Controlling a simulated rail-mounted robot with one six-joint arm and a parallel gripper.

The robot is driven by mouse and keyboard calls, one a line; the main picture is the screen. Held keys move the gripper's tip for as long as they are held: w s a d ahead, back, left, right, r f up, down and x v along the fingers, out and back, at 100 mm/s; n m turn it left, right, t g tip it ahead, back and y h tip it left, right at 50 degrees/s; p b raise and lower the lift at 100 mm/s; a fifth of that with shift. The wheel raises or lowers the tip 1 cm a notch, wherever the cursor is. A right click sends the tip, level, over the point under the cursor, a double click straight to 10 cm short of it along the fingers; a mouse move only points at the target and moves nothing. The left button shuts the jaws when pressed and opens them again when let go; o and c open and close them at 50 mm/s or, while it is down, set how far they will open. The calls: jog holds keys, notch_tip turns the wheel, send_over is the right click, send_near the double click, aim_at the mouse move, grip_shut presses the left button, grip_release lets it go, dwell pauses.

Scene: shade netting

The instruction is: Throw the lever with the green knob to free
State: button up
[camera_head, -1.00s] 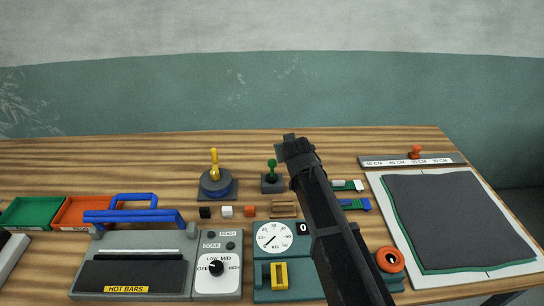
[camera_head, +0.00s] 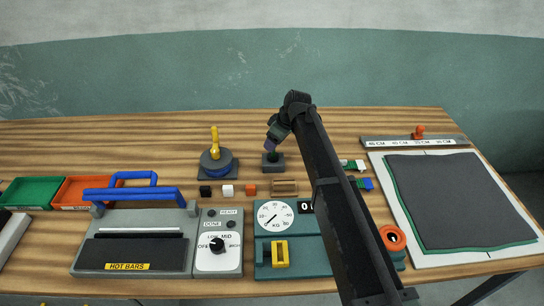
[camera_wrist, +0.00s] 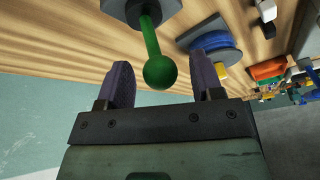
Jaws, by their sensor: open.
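The lever with the green knob (camera_wrist: 160,72) shows large in the wrist view, its green shaft rising from a dark grey base (camera_wrist: 146,12). The knob lies between the two purple-grey fingers of my open gripper (camera_head: 272,148), with a visible gap on each side. In the head view my gripper points down over the lever and hides most of it. Only a little green shows above its small dark base (camera_head: 273,167). I see no marking for the lever's positions.
A round dark-and-blue device with a yellow handle (camera_head: 215,145) stands left of the lever. Small black, white and orange blocks (camera_head: 228,190) lie in front. A scale with a dial (camera_head: 276,215) is nearer. A dark sheet (camera_head: 455,200) lies right.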

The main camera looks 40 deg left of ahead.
jog(key=b+x, duration=0.1)
jog(key=x, duration=0.2)
jog(key=shift+f, duration=0.1)
